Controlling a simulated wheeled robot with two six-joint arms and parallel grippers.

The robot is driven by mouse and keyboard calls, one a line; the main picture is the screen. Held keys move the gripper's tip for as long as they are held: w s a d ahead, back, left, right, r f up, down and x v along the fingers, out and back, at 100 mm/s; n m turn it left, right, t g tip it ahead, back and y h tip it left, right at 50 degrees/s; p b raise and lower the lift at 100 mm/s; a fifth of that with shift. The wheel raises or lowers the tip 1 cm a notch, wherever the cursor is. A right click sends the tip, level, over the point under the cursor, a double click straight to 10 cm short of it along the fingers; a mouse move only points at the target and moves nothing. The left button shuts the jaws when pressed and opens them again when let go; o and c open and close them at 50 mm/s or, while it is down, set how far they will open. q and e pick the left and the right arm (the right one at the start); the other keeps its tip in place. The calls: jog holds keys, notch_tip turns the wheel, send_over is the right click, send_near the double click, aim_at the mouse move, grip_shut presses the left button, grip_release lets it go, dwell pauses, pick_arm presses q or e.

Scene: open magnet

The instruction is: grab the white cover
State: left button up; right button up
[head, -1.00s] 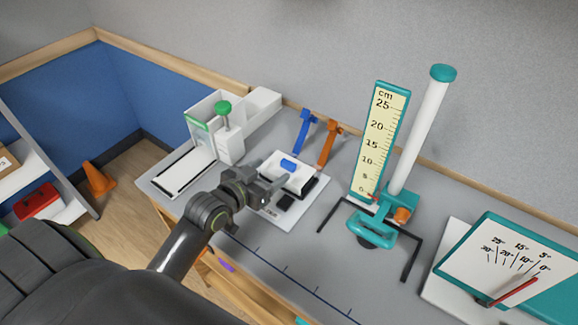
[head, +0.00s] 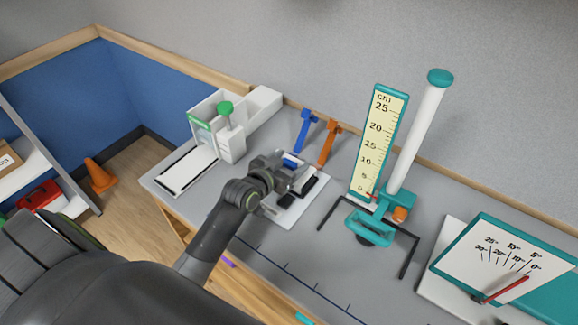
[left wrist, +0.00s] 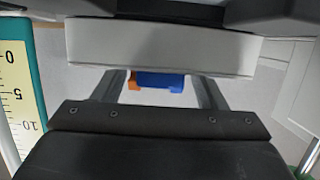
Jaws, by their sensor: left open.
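My right gripper is not in view.
A white box unit with a green knob (head: 225,108) stands left of the gripper. A blue clamp (head: 304,128) and an orange clamp (head: 329,142) stand behind. The centimetre scale (head: 378,140) and a white tube (head: 415,140) rise on the right.

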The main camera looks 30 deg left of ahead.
pick_arm(q)
jog(key=shift+c, duration=0.4)
jog(key=c, duration=1)
jog(key=shift+o, duration=0.2)
jog(key=shift+r, duration=0.15)
